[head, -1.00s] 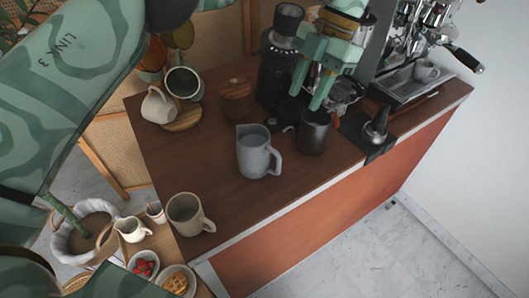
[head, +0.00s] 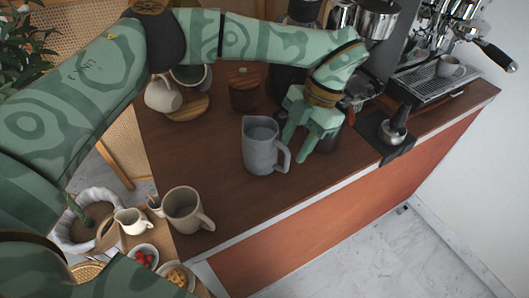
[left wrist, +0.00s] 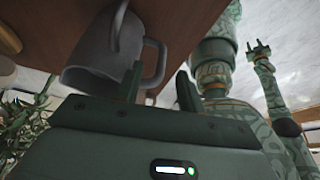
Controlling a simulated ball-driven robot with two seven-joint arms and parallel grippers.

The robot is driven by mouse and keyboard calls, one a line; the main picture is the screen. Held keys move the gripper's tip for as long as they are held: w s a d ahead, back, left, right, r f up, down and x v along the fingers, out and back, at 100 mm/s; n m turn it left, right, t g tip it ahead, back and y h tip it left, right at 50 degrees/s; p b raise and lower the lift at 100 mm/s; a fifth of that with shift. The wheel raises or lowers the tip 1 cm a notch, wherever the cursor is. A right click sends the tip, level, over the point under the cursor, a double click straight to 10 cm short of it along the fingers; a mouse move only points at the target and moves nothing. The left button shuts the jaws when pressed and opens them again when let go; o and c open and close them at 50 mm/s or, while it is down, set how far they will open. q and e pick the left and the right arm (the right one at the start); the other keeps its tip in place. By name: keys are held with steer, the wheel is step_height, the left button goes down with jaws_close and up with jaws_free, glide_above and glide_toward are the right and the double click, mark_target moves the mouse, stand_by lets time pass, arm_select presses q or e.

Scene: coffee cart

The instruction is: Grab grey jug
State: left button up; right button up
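The grey jug (head: 259,150) stands upright on the brown counter, its handle turned to the right. It also shows in the left wrist view (left wrist: 92,62), upper left, its handle just beyond the fingertips. My left gripper (head: 294,151) is open beside the handle, with its fingers pointing down. In the left wrist view its two fingers (left wrist: 160,78) are apart with nothing clasped between them. Whether a finger touches the handle, I cannot tell. My right gripper (left wrist: 258,48) shows small in the left wrist view, raised away from the jug, its fingers apart.
A beige mug (head: 183,212) stands at the counter's near left corner. A tilted cream cup (head: 161,97) and a wooden canister (head: 245,92) are behind the jug. A dark pitcher (head: 331,140) is partly hidden behind my left gripper. The counter in front of the jug is clear.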

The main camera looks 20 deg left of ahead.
arm_select(q)
steer(key=x, duration=0.3)
steer(key=shift+f, duration=0.1)
jaws_close()
